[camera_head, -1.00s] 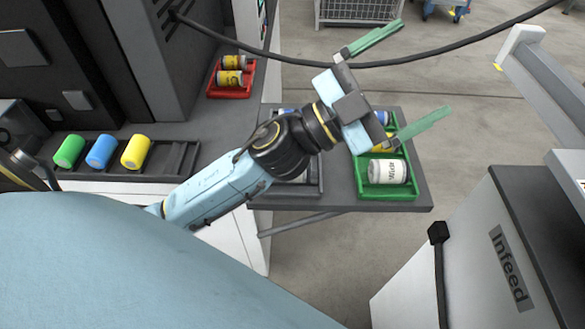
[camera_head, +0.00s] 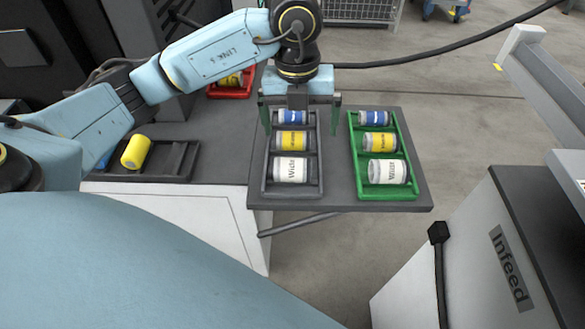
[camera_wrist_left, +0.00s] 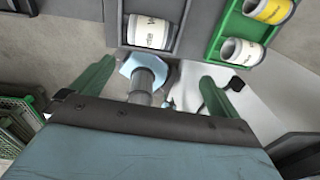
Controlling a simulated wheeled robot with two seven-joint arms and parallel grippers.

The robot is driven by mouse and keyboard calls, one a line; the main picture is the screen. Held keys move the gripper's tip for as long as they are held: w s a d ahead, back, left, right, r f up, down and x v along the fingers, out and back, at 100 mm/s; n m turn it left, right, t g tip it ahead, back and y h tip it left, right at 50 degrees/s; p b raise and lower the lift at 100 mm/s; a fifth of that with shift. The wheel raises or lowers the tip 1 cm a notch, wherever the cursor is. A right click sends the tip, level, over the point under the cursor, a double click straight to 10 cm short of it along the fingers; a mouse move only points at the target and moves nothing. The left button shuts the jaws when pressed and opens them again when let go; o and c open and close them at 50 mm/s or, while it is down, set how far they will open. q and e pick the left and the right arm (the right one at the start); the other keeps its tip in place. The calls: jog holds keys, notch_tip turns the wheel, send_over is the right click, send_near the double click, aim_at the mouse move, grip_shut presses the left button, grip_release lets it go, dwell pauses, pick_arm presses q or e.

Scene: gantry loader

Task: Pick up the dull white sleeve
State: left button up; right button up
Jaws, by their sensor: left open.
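Two white sleeves with printed labels show in the head view. One white sleeve (camera_head: 291,169) lies in the near slot of the dark tray (camera_head: 266,180). The other white sleeve (camera_head: 387,171) lies in the near slot of the green tray (camera_head: 360,188). I cannot tell for certain which is the dull one. My left gripper (camera_head: 301,131) is open, empty and pointing down above the far part of the dark tray, its green fingers wide apart. In the left wrist view, the dark-tray white sleeve (camera_wrist_left: 149,31) is beyond the fingertips, and the green-tray white sleeve (camera_wrist_left: 242,51) is to the right.
Both trays also hold yellow sleeves (camera_head: 292,141) (camera_head: 380,142) and blue sleeves (camera_head: 291,117) (camera_head: 373,117). A dark rack (camera_head: 175,163) with a yellow roll (camera_head: 136,152) is at left. A red bin (camera_head: 232,84) stands behind. The Infeed cabinet (camera_head: 500,250) is at right.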

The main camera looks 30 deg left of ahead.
pick_arm(q)
jog(key=a, duration=0.2)
send_over(293, 162)
jog(key=shift+y, duration=0.4)
notch_tip(293, 162, down, 7)
jog(key=shift+r+b, duration=0.1)
jog(key=shift+b, duration=0.2)
jog(key=shift+f, duration=3.15)
jog(key=shift+r, duration=0.1)
jog(key=c, duration=1.4)
